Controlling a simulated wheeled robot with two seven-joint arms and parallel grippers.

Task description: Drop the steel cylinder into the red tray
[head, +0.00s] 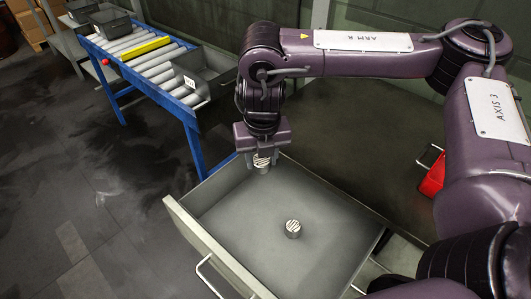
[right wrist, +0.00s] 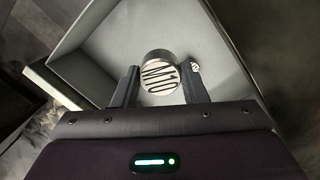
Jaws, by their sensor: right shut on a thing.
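My right gripper (head: 262,158) points down over the back left part of an open grey drawer. It is shut on a steel cylinder (head: 262,167) with a striped top, held above the drawer floor. My left gripper is not in view.
The drawer (head: 215,245) has raised walls and a front handle. A blue-framed roller conveyor (head: 150,65) with grey bins (head: 205,72) and a yellow bar (head: 145,48) stands at the back left. The dark floor at the left is clear.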

